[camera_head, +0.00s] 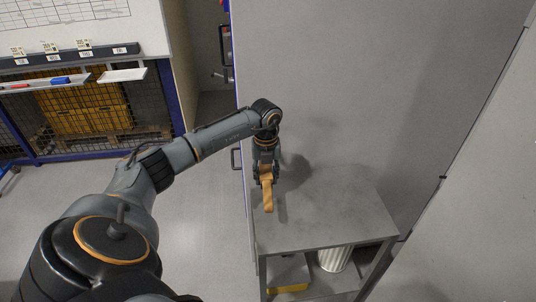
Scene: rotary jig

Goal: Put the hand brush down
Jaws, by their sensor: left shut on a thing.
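The hand brush (268,199) shows as a tan, wood-coloured strip pointing down below my left gripper (264,180). My left gripper is shut on it, above the left side of a grey table (330,205). I cannot tell whether the brush touches the table top. Its upper part is partly hidden by the gripper's fingers. My right gripper is not in view.
The table top is otherwise bare, with free room to the right of the brush. A yellow object (288,275) and a pale ribbed cylinder (334,259) are beneath the top. A grey wall panel (370,80) stands behind the table.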

